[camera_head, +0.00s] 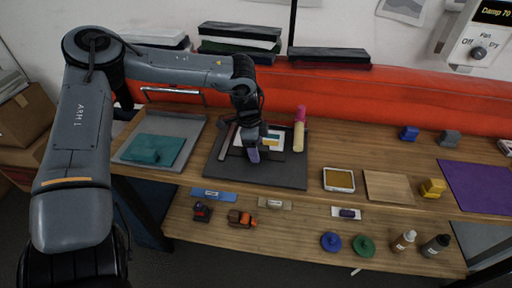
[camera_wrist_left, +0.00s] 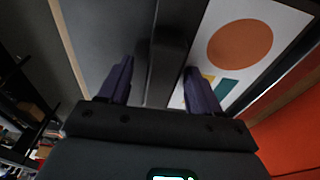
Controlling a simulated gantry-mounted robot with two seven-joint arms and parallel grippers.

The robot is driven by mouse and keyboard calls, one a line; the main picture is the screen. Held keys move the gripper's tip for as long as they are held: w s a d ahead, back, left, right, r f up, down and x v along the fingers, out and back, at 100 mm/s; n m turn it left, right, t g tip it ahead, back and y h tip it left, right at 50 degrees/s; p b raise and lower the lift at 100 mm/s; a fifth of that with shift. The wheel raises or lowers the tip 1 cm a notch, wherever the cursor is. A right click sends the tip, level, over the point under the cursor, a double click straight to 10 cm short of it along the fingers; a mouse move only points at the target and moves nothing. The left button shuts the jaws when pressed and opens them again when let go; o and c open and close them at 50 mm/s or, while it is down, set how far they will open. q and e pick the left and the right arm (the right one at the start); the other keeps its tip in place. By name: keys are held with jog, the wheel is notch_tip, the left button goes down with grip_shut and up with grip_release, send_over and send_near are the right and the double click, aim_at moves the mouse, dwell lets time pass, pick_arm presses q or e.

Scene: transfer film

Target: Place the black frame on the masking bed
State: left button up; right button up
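A dark grey board, seemingly the masking bed (camera_head: 286,176), lies on the wooden table. A white print with coloured shapes (camera_head: 272,140) lies on it, with dark edging around the print. My left gripper (camera_head: 253,152) is over the near part of the print. In the left wrist view, a thick black bar, seemingly one side of the black frame (camera_wrist_left: 168,45), runs between the purple fingers (camera_wrist_left: 157,82). The fingers are apart, with a gap to the bar on the left. Whether the bar touches the right finger is unclear. My right gripper is not in view.
A grey tray with a teal cloth (camera_head: 155,149) is to the left. A pink-and-cream roller (camera_head: 299,130) stands at the board's right edge. A gold pad (camera_head: 339,180), wooden board (camera_head: 388,187) and purple mat (camera_head: 474,185) lie right.

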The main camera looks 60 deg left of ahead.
pick_arm(q)
jog(key=shift+r, duration=0.55)
notch_tip(320, 180, up, 11)
jog(key=s+a+p, duration=0.1)
jog(key=p, duration=0.2)
jog(key=shift+s+p, duration=0.2)
jog(key=shift+p, duration=0.15)
